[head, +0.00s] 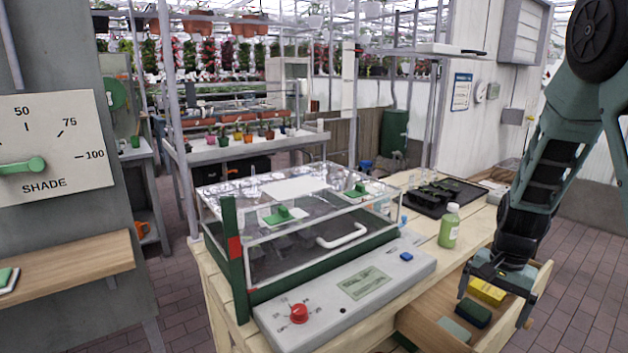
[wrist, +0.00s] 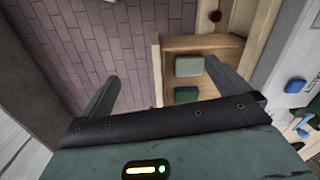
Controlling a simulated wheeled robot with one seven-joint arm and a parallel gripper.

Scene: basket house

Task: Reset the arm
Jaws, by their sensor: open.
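My gripper (head: 495,303) hangs at the lower right of the head view, pointing down over an open wooden drawer (head: 425,325). Its two fingers are spread wide, with nothing between them. In the wrist view the fingers of my gripper (wrist: 162,75) are also apart, one over the brick floor and one over the drawer. The drawer holds a yellow block (head: 487,291), a dark green block (head: 473,313) and a pale green block (head: 454,331). My arm comes down from the upper right.
The workbench carries a clear-lidded propagator box (head: 310,245), a grey control panel with a red knob (head: 299,313), a green bottle (head: 449,226) and a black seedling tray (head: 440,196). A shade dial (head: 50,140) is on the left wall. Brick floor (head: 590,250) lies open at right.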

